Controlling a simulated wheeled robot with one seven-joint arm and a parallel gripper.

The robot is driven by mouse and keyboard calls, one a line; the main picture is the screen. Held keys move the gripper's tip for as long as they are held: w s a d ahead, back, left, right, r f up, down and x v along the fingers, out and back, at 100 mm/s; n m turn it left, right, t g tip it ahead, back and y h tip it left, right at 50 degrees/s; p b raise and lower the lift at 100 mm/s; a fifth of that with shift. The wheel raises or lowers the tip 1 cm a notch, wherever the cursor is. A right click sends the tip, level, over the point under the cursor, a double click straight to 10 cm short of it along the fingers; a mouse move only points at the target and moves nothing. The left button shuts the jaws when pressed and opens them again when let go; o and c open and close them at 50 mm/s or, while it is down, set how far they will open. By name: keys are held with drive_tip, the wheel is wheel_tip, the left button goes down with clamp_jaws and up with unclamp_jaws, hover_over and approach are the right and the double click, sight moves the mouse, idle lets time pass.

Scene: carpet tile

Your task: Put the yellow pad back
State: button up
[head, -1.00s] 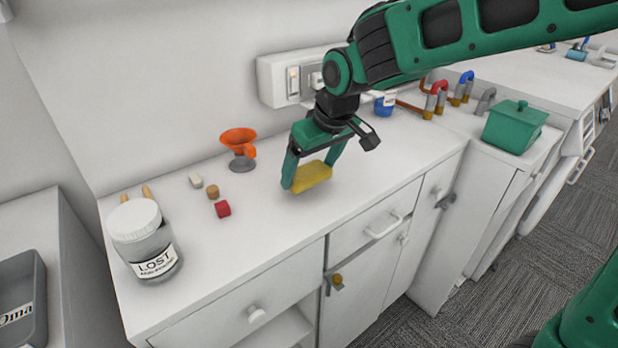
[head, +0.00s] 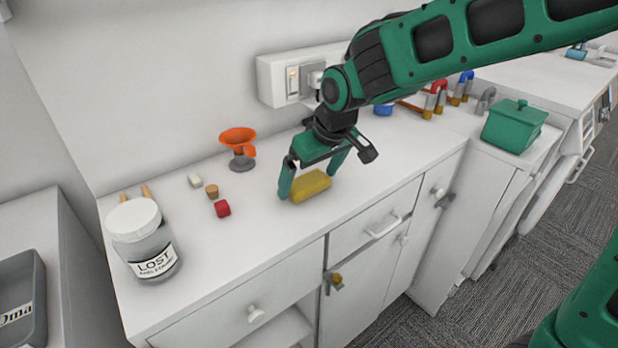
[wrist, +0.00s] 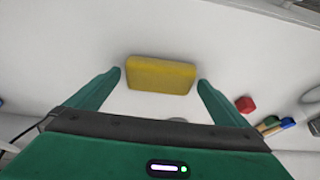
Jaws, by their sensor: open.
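The yellow pad (head: 311,186) lies on the white counter, right of the small red cube, in the head view. It also shows in the wrist view (wrist: 160,74), centred between the fingertips. My gripper (head: 309,182) is open over the pad, with one finger at its left end and the other behind its right end. In the wrist view my gripper (wrist: 160,79) shows a narrow gap between each fingertip and the pad's ends. The fingers partly hide the pad's ends in the head view.
A green lidded box (head: 514,124) stands at right. The counter front is clear.

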drive_tip(key=v, duration=1.2)
drive_tip(key=shift+f, duration=0.1)
drive_tip(key=s+d+f+m+g+h, duration=0.1)
drive_tip(key=s+d+f+m, duration=0.25)
drive_tip(key=d, duration=0.85)
drive_tip(key=s+d+f+m+h, duration=0.2)
drive_tip(key=s+d+m, duration=0.25)
drive_tip(key=d, duration=0.85)
drive_tip(key=s+d+f+m+g, duration=0.1)
drive_tip(key=s+d+f+m, duration=0.1)
drive_tip(key=s, duration=0.6)
drive_tip(key=s+d+f+m+g, duration=0.1)
drive_tip(key=s+d+f+m, duration=0.2)
drive_tip(key=s+d, duration=0.4)
drive_tip(key=shift+s+d+f+g+y, duration=0.3)
drive_tip(key=shift+s+f+y, duration=0.1)
drive_tip(key=shift+s+f, duration=0.2)
drive_tip(key=shift+a, duration=0.1)
